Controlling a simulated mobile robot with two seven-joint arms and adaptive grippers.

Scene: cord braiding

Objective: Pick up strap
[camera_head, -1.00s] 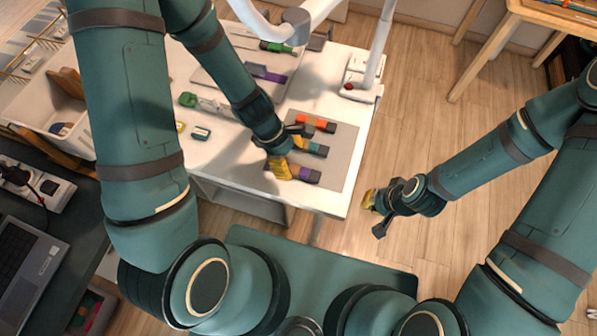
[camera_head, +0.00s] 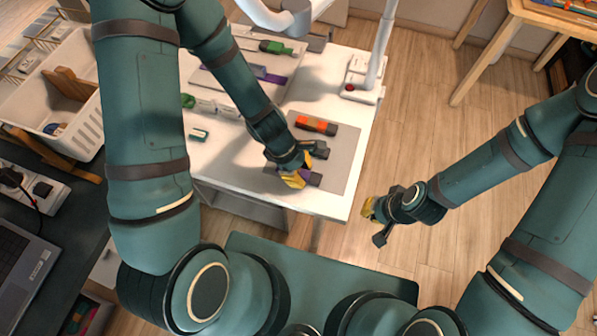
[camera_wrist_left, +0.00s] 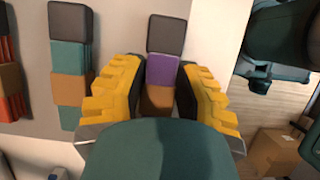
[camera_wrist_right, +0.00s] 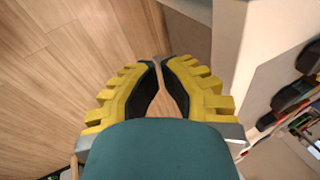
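The nearest strap (camera_head: 314,179), with a dark grey end block, lies on the grey mat (camera_head: 346,146) on the white table. In the left wrist view the strap (camera_wrist_left: 162,70) shows a purple and an orange block behind its grey end. My left gripper (camera_head: 296,178) is over it, its yellow fingers apart, one on each side of the purple and orange blocks. Contact cannot be told. The strap's rear part is hidden by the gripper. My right gripper (camera_wrist_right: 160,70) is empty off the table's right side, its fingertips almost meeting.
A teal and orange strap (camera_wrist_left: 70,60) lies beside this one, and a red-orange strap (camera_head: 316,125) farther back. A purple tool (camera_head: 270,75) and a green tool (camera_head: 276,47) lie on a tray. A white lamp base (camera_head: 364,90) stands at back right. A white basket (camera_head: 85,120) is at left.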

